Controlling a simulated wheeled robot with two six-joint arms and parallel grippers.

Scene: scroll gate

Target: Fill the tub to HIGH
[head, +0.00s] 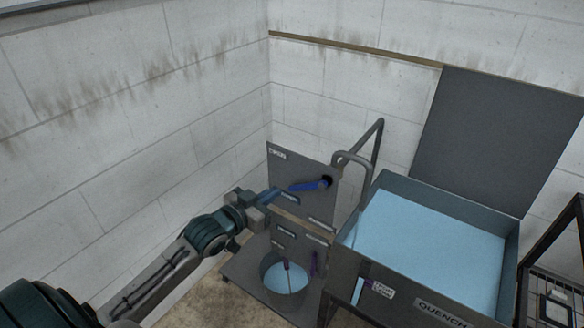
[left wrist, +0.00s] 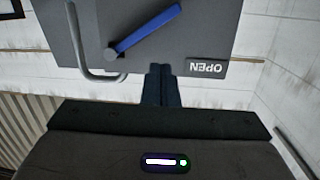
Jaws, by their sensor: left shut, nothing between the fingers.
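The tub (head: 437,309), a grey open box marked QUENCH, stands at the right in the head view and holds pale blue water (head: 430,245) below its rim. A light strip like a level gauge (head: 358,290) is on its front, beside a small label too blurred to read. A blue lever (head: 308,186) is on the grey panel (head: 290,166), pointing left; it also shows in the left wrist view (left wrist: 147,28), where the panel reads OPEN upside down. My left gripper (head: 272,193) is shut and empty, just left of the lever's free end, apart from it in the wrist view.
A curved grey pipe (head: 352,157) reaches toward the tub. A bucket (head: 284,283) with bluish contents stands below the panel. A dark board (head: 497,135) rises behind the tub. A black rack (head: 556,275) stands at the far right. Block walls close the corner.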

